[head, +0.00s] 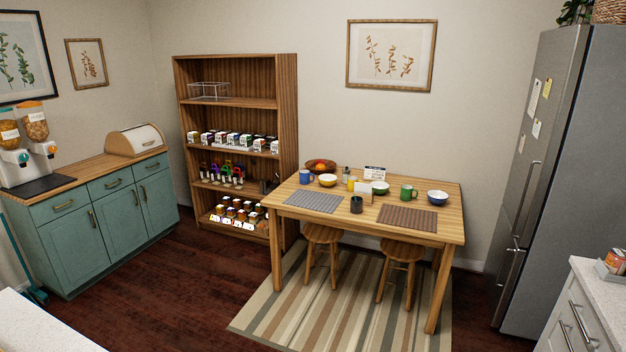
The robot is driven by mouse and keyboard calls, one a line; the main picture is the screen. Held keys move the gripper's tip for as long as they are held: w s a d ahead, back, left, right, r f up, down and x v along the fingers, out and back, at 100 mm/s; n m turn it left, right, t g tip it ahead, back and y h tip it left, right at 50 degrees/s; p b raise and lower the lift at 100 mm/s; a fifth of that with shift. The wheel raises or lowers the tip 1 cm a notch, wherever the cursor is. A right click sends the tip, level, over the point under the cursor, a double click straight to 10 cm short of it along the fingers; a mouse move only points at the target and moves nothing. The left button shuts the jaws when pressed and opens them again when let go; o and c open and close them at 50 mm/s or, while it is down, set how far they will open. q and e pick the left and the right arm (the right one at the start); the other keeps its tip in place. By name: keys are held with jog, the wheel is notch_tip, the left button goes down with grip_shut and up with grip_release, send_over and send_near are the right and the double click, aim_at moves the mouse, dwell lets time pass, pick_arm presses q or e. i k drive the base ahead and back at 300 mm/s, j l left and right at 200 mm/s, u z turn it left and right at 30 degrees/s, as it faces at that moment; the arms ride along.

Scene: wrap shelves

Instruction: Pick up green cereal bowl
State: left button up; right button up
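A small green bowl (380,188) stands upright on the wooden table (330,226), toward the back of its top. Neither of my grippers shows in the head view. The table is across the room.
A yellow bowl (327,181), a blue bowl (437,198), a blue mug (306,177) and a dark cup (356,205) share the tabletop. Stools (401,262) are under its front edge. The striped rug (320,310) and dark floor (175,290) in front look clear.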

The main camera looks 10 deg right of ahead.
aim_at(378, 186)
jog(key=i+l, duration=1.15)
jog(key=i, duration=0.15)
jog(key=i+l, duration=0.7)
jog(key=l, duration=0.25)
jog(key=i+l, duration=0.3)
jog(key=l, duration=0.15)
jog(key=i+l, duration=0.35)
jog(key=l, duration=0.15)
